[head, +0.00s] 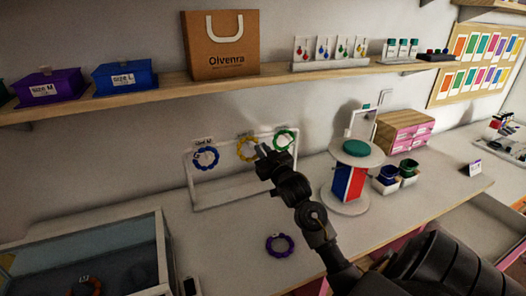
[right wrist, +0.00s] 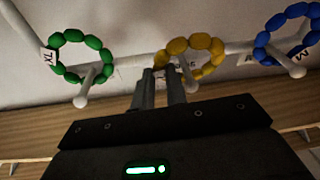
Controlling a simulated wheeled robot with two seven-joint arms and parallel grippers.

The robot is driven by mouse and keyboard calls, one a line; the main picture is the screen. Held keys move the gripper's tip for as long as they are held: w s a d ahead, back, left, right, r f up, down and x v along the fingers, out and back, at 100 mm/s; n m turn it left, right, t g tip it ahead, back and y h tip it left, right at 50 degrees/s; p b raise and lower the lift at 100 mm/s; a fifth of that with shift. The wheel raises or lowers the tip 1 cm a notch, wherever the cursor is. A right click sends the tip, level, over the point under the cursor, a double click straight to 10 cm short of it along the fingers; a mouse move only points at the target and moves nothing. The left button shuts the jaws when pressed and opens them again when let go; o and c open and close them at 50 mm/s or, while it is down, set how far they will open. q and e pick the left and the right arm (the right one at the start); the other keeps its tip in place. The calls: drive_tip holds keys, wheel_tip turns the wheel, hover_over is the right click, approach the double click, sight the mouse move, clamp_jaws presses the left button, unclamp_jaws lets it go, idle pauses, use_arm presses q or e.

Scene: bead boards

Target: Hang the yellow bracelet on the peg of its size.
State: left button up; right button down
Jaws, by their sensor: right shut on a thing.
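The yellow bracelet (head: 245,150) is at the middle peg of the white rack (head: 230,192); it also shows in the right wrist view (right wrist: 204,44). My right gripper (head: 266,158) is shut on the edge of its beads. In the right wrist view, my fingertips (right wrist: 162,76) meet the bracelet's left side, and the middle peg (right wrist: 186,76) crosses its ring, seemingly through it. A label behind that peg is partly hidden, its letter unclear. A blue bracelet (head: 206,158) hangs at the peg marked M, and a green one (right wrist: 80,56) at the peg marked XL. My left gripper is not seen.
A purple bracelet (head: 280,245) lies on the table in front of the rack. A round stand (head: 350,180) is right of my right arm. A glass case (head: 90,255) is at front left. A shelf (head: 150,92) with boxes and a bag runs above the rack.

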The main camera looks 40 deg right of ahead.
drive_tip(key=c, duration=1.3)
unclamp_jaws()
drive_tip(key=shift+c, duration=0.2)
drive_tip(key=b+v, duration=0.3)
drive_tip(key=v, duration=0.7)
drive_tip(key=shift+s, duration=0.45)
